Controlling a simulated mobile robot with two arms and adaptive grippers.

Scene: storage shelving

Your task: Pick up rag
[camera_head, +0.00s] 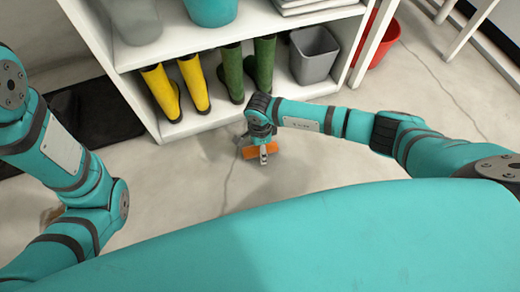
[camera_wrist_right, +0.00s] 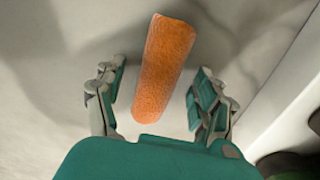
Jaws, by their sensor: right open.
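The rag looks like an orange rolled cloth (camera_wrist_right: 166,68). In the right wrist view it lies on the floor between the open fingers of my right gripper (camera_wrist_right: 155,98), reaching beyond their tips. In the head view the orange rag (camera_head: 249,152) shows on the floor in front of the shelf, partly covered by my right gripper (camera_head: 263,154). The gripper is above it, with clear space on both sides and nothing held. My left arm comes in at the left of the head view, but its gripper is not visible.
A white shelf (camera_head: 190,127) stands just beyond the rag, with yellow boots (camera_head: 163,92), green boots (camera_head: 232,73) and a grey bin (camera_head: 313,55) on its low board. A red bucket (camera_head: 380,46) is at the right. The floor around the rag is clear.

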